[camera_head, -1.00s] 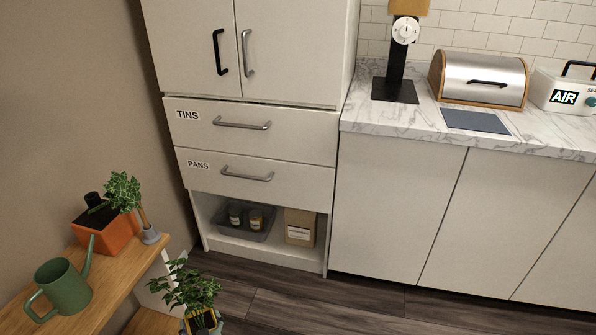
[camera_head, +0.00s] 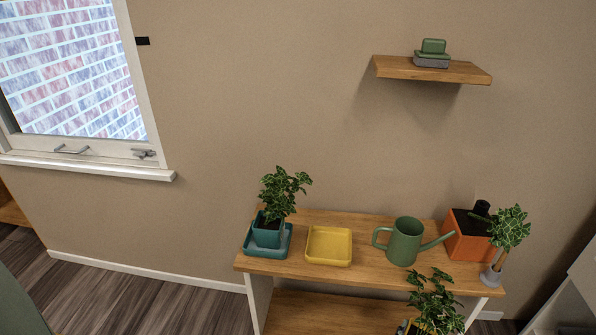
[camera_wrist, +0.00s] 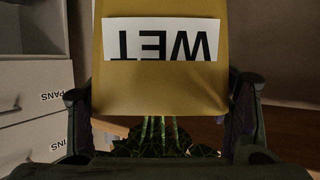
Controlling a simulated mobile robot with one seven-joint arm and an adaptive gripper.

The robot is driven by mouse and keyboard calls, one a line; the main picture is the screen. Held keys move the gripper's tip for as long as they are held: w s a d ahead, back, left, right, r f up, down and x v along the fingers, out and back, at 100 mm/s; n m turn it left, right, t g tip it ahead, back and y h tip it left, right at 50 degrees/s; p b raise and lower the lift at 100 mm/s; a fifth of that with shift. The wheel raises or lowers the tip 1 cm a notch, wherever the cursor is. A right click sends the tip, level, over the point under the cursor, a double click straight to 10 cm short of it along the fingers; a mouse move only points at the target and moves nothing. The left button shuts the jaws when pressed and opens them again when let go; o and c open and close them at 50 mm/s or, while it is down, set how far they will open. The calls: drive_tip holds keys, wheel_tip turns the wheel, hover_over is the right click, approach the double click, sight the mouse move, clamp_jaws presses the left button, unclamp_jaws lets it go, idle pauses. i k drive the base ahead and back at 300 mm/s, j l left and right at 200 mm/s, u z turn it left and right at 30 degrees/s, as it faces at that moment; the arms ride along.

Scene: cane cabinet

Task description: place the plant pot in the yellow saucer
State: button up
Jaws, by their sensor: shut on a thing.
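The yellow saucer (camera_head: 329,262), square and shallow, sits empty on the wooden bench between a teal potted plant and a green watering can. My gripper (camera_wrist: 160,108) is shut on a yellow plant pot (camera_wrist: 160,80), one finger on each side. The pot bears a white label reading WET, upside down in the wrist view. Its green stems and leaves show below it there. In the head view the held plant's leaves (camera_head: 435,300) show at the bottom, in front of the bench's right part and right of the saucer. The pot is mostly cut off there.
A teal pot (camera_head: 268,235) with a plant stands in a teal saucer on the bench's left end. The watering can (camera_head: 406,243), an orange box (camera_head: 466,245) and a small potted tree (camera_head: 508,235) stand on the right. A wall shelf (camera_head: 430,70) hangs above.

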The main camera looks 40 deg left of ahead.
sight(333, 248)
drive_tip(key=l+u, duration=1.3)
drive_tip(key=u, duration=0.2)
drive_tip(key=k+l+u, duration=0.15)
drive_tip(key=u, duration=0.3)
drive_tip(key=k+l+u, duration=0.2)
drive_tip(key=l+u, duration=0.25)
drive_tip(key=k+l+u, duration=0.15)
drive_tip(key=u, duration=0.3)
